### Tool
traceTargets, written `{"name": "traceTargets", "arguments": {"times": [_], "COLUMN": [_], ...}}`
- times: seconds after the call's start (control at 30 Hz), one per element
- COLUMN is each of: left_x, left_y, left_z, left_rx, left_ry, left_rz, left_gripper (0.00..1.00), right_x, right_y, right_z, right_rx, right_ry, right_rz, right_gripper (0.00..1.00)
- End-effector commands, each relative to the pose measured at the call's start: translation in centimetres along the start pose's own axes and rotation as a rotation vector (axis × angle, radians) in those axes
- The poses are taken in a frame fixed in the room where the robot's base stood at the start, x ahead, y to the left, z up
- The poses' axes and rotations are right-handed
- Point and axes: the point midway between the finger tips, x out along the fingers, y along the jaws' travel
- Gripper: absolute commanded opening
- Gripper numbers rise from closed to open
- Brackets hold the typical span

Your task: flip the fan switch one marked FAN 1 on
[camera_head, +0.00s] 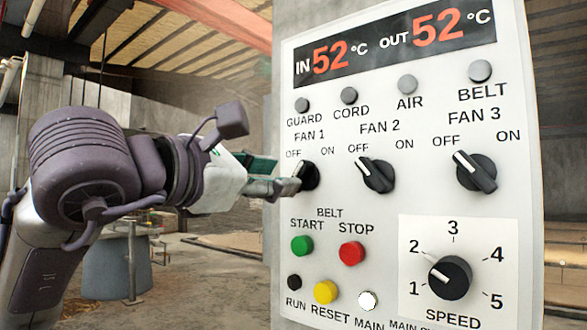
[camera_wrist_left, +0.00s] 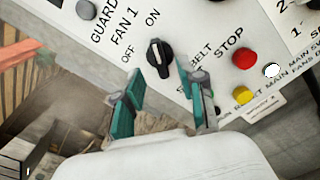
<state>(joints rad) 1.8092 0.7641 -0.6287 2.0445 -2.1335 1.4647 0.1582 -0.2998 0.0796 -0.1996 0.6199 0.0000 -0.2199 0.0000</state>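The FAN 1 switch, a black rotary knob (camera_head: 309,176), is at the upper left of the white control panel (camera_head: 330,225). It also shows in the left wrist view (camera_wrist_left: 159,58), where its white mark is at the top end, on the side of the ON label. My left gripper (camera_head: 292,187) is right at this knob and covers its left edge in the head view. In the left wrist view the green-sided fingers of this gripper (camera_wrist_left: 167,80) are apart, with the knob just ahead of the gap. I cannot tell whether they touch it. My right gripper is out of view.
The FAN 2 knob (camera_head: 374,175) and FAN 3 knob (camera_head: 476,171) point toward OFF. Below are the green START button (camera_head: 302,246), red STOP button (camera_head: 352,253), yellow RESET button (camera_head: 326,291) and SPEED dial (camera_head: 450,278). The indicator lamps above are grey.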

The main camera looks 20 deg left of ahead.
Motion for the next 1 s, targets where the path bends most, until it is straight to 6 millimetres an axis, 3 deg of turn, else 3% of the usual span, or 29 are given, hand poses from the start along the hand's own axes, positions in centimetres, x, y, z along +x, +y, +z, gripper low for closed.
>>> {"name": "traceTargets", "arguments": {"times": [0.1,0.3,0.67,0.9,1.0], "left_x": [2.2,4.2,4.7,4.7,4.6], "left_y": [0.1,0.1,0.0,0.0,0.0], "left_z": [0.1,0.1,0.0,0.0,0.0], "left_rx": [0.000,-0.001,0.000,0.000,0.000], "left_ry": [0.002,0.000,-0.001,-0.001,-0.001], "left_rz": [-0.002,-0.001,0.000,0.000,0.000], "left_gripper": [0.40,0.40,0.40,0.00,0.00], "right_x": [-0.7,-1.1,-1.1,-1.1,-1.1], "right_y": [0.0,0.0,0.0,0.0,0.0], "right_z": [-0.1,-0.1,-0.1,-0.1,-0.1], "right_rx": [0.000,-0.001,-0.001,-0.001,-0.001], "right_ry": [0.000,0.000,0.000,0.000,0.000], "right_rz": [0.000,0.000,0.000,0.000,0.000], "right_gripper": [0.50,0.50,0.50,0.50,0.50]}}
